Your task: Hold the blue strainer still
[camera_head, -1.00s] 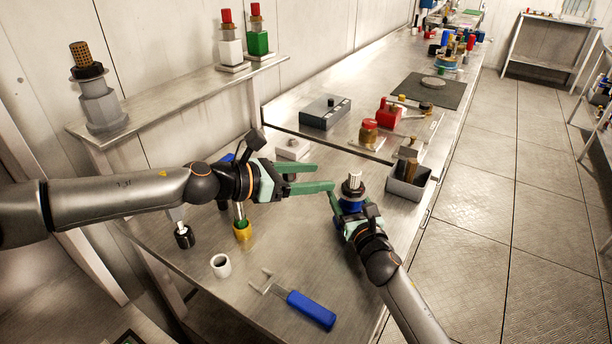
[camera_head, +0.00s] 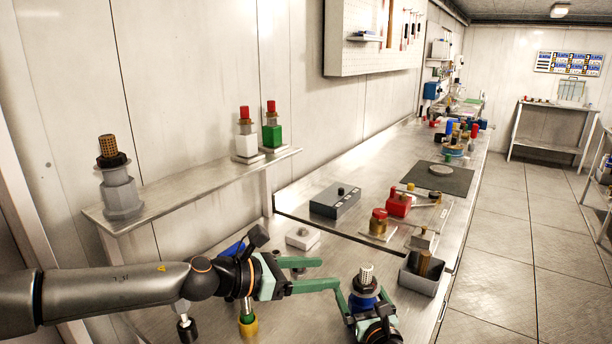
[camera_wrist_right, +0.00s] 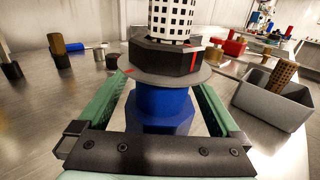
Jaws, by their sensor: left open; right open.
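The blue strainer (camera_head: 362,300) stands upright on the metal bench, with a black collar and a white perforated cylinder on top. In the right wrist view the strainer's blue body (camera_wrist_right: 165,108) sits between the two green fingers of my right gripper (camera_wrist_right: 162,100), with the dark collar and washer above them. The fingers are spread on either side of it, and a gap shows beside the body. The strainer's base is hidden in the head view.
A grey bin (camera_head: 421,275) holding a brass strainer stands right of the blue strainer. A grey box (camera_head: 335,200) and red parts (camera_head: 398,203) lie farther back. A shelf (camera_head: 200,183) on the left bears a grey, a white and a green strainer unit.

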